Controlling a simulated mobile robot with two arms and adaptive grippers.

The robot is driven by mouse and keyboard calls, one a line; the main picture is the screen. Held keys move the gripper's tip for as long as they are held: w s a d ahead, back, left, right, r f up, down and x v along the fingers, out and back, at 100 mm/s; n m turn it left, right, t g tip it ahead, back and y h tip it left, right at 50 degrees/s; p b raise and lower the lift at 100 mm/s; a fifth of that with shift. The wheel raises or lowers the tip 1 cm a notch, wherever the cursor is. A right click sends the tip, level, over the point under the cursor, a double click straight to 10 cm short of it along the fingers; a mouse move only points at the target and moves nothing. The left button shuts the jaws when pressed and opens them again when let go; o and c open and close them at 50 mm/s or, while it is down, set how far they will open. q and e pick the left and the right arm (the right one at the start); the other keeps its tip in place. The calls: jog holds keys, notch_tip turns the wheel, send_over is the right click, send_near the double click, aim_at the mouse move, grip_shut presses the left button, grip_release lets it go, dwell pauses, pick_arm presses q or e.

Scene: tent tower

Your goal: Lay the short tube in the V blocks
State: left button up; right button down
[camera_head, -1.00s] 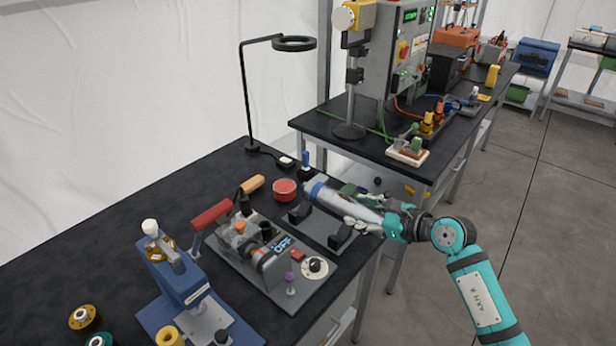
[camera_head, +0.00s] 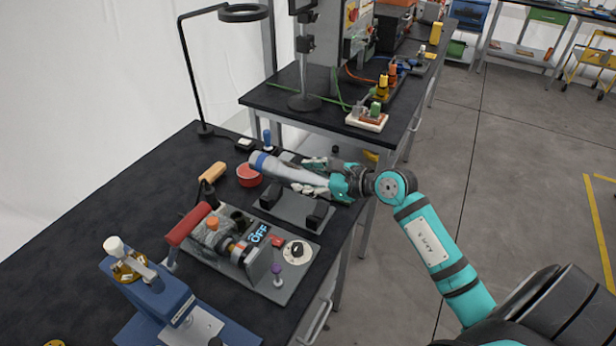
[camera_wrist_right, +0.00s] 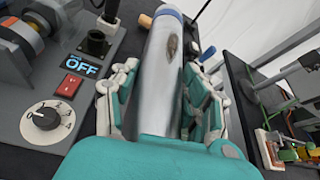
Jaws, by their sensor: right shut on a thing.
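The short tube is a silver cylinder with a blue end (camera_head: 283,171). My right gripper (camera_head: 318,178) is shut on it and holds it sideways, blue end to the left. In the right wrist view the tube (camera_wrist_right: 160,75) lies between the two fingers, blue end away from the palm. Two black V blocks, a left one (camera_head: 271,195) and a right one (camera_head: 314,214), stand on a grey plate (camera_head: 291,210). The tube shows just above and behind them in the head view and appears raised; the exact gap is unclear. My left gripper is not in view.
A red round tin (camera_head: 249,176) sits by the tube's blue end. A blue press (camera_head: 160,285) stands front left.

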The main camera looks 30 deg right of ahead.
jog(key=shift+f+b, duration=3.1)
jog(key=shift+f, duration=0.75)
jog(key=shift+f, duration=0.25)
jog(key=c, duration=0.6)
grip_release()
jog(key=shift+o, duration=0.2)
jog(key=shift+f, duration=0.1)
jog(key=v, duration=1.2)
